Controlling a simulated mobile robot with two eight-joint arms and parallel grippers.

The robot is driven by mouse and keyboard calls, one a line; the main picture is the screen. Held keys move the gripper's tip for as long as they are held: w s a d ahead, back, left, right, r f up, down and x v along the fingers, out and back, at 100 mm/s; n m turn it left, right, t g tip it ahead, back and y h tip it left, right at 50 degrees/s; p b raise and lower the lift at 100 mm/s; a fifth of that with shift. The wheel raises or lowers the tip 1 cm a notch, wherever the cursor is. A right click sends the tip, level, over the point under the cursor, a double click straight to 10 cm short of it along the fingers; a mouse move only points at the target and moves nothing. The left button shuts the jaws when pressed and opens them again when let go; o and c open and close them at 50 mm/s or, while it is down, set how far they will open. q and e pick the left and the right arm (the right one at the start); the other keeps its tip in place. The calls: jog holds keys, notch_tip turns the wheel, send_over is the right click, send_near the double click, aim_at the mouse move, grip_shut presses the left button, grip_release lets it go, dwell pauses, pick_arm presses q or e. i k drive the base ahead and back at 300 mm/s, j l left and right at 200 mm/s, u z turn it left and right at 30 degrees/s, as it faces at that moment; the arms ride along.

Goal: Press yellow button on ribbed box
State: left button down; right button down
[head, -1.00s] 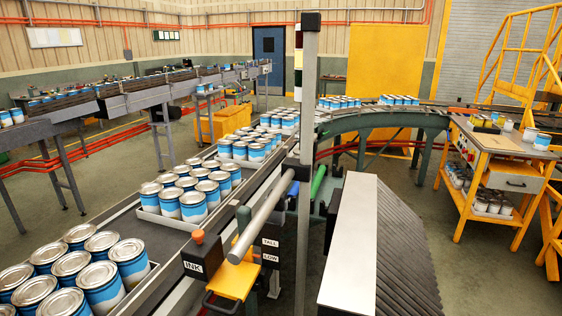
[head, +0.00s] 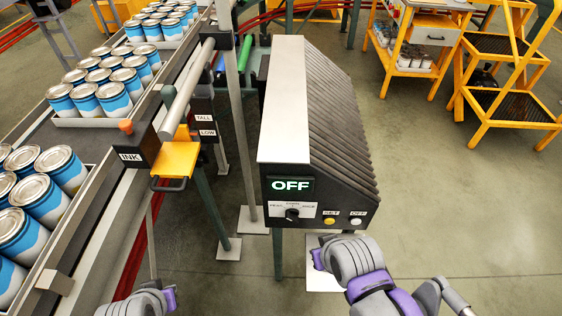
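The ribbed box (head: 335,140) stands right of the conveyor, with a pale top plate and dark ribs. My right gripper (head: 318,258), grey and purple, is in front of and below the panel, apart from the yellow button in the picture. My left gripper (head: 168,299) is at the bottom edge, left of the box and partly cut off. The finger gap of neither gripper can be made out.
Blue-and-white cans (head: 30,235) stand in trays on the conveyor at left. An INK box (head: 135,150) with an orange knob and a yellow bracket (head: 177,158) sit between conveyor and ribbed box. A yellow cart (head: 410,70) and yellow steps (head: 500,90) stand behind right. The right floor is open.

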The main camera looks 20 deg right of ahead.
aim_at(329, 220)
jog(key=k+z, duration=0.15)
jog(key=z, duration=0.95)
